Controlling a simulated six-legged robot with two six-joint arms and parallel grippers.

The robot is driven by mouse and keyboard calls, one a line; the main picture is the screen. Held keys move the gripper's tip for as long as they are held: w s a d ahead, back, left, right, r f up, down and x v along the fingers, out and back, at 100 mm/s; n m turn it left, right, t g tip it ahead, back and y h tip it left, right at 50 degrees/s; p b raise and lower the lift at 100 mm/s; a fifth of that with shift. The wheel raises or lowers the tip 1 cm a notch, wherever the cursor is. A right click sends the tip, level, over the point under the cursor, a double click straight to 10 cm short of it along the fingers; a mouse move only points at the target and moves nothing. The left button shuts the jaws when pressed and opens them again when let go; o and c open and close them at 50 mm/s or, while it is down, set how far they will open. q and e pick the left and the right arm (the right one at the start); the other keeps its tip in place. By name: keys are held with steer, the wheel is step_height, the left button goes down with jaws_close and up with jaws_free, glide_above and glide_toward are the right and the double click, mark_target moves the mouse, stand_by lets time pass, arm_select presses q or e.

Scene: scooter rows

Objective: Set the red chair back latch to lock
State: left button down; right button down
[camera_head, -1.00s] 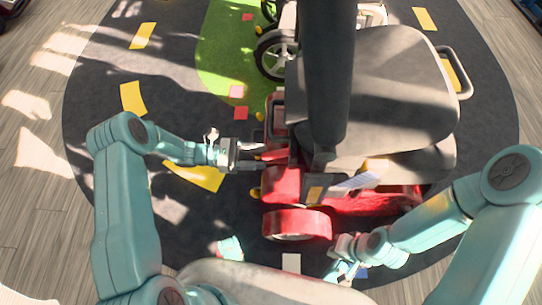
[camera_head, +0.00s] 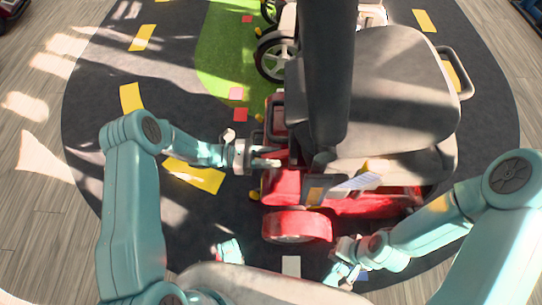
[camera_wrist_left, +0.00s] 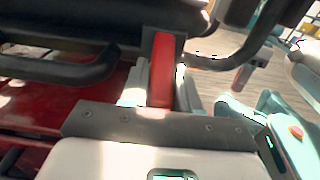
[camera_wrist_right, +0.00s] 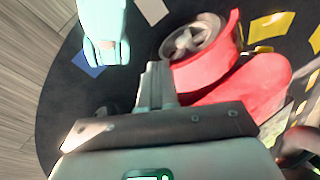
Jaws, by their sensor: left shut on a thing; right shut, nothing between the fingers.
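The red scooter (camera_head: 371,204) stands in the middle of the head view, with a grey seat (camera_head: 392,90) and a dark upright chair back (camera_head: 328,70). My left gripper (camera_head: 277,160) reaches in from the left beside the base of the chair back. In the left wrist view a red latch lever (camera_wrist_left: 162,70) stands between its fingers, and the gripper is shut on it. The lever's lower end is hidden. My right gripper (camera_head: 343,272) is shut and empty, low near the scooter's wheel (camera_head: 297,225). Its closed fingers show in the right wrist view (camera_wrist_right: 156,85).
Another scooter with a grey wheel (camera_head: 276,57) stands just behind. A grey metal armrest bar (camera_head: 459,70) rises at the seat's right.

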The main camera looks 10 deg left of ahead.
arm_select(q)
steer(key=shift+a+r+y+p, duration=0.1)
steer(key=shift+r+y+p, duration=0.2)
steer(key=shift+p, duration=0.2)
steer(key=y+p, duration=0.1)
steer(key=p, duration=0.1)
steer(key=r+y+p, duration=0.1)
steer(key=y+p, duration=0.1)
steer(key=r+g+y+p, duration=0.1)
steer(key=p, duration=0.2)
steer(key=shift+s+a+r+y, duration=0.1)
steer(key=shift+a+r+y, duration=0.05)
steer(key=shift+a+y, duration=0.15)
steer(key=shift+r+y+p, duration=0.25)
steer(key=shift+y+p, duration=0.85)
steer(key=shift+p, duration=0.25)
steer(key=c, duration=0.9)
jaws_free()
steer(key=p+v, duration=0.1)
steer(key=v, duration=0.7)
steer(key=p+v, duration=0.2)
steer(key=v, duration=0.6)
steer(key=shift+w+r+p, duration=0.2)
steer(key=shift+p, duration=0.1)
